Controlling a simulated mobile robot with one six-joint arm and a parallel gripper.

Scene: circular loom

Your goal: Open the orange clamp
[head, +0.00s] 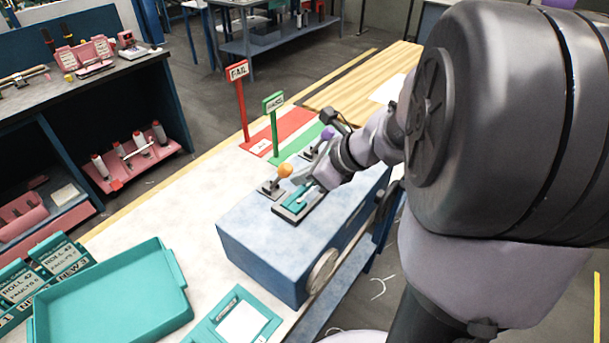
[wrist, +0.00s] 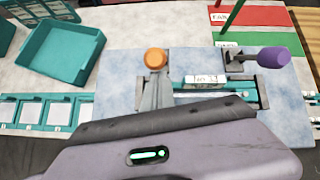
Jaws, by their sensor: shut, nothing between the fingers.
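The orange clamp has a round orange knob (head: 285,170) above a small dark base on the blue-grey block (head: 245,225). The knob (wrist: 155,58) also shows in the wrist view, with grey metal below it. My gripper (head: 299,175) is shut and empty, just right of the orange knob in the head view. In the wrist view its slim fingers (wrist: 157,82) reach up close to the knob; I cannot tell whether they touch it. The clamp's lever and pad are partly hidden by my gripper, so its exact position is unclear.
A purple-knobbed clamp (wrist: 273,57) stands right of the orange one. A teal fixture with a labelled strip (wrist: 205,80) lies between them. Red FAIL (head: 237,72) and green (head: 273,103) signs stand behind. An empty teal tray (head: 110,300) is at front left.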

